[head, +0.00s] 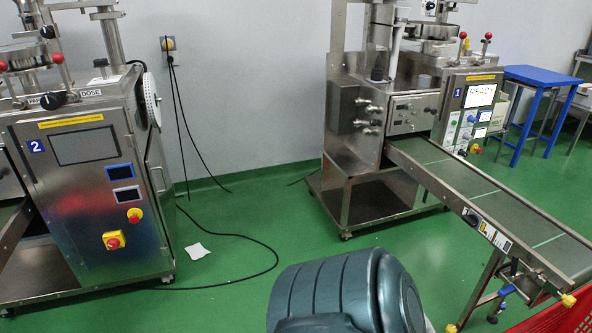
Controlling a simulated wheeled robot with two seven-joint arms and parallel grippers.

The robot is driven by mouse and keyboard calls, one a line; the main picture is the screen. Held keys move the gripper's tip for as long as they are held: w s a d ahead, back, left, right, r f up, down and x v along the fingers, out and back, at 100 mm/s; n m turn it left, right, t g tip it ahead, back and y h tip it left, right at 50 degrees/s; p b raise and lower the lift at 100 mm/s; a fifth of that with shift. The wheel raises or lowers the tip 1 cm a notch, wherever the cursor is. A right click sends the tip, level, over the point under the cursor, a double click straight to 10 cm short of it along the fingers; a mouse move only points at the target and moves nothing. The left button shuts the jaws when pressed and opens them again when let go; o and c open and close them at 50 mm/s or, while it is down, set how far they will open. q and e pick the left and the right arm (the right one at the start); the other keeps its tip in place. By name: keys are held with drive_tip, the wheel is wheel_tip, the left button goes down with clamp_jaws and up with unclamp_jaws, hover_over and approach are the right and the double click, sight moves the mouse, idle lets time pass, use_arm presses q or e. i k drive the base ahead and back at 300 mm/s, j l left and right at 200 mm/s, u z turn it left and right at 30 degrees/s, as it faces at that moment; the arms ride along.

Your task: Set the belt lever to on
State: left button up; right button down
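The conveyor belt (455,176) slopes down to the right from the machine marked 1 (356,112). On the near side rail of this conveyor is a small dark lever or knob (472,217) on a light plate, which looks like the belt lever. It is too small to read which way it is set. A black and white label (500,242) sits beside it on the rail. Neither of my grippers is in view.
A machine marked 2 (75,165) stands at the left with dark screens and a red stop button (113,241). A teal ribbed rounded shape (340,290) fills the lower middle. A red crate edge (560,318) shows lower right. Green floor is open between the machines, with a cable and paper.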

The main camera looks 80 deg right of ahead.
sight(513, 276)
drive_tip(key=z, duration=4.15)
drive_tip(key=k+j, duration=0.15)
drive_tip(key=j, duration=0.15)
drive_tip(key=k+j, duration=0.15)
drive_tip(key=j, duration=0.15)
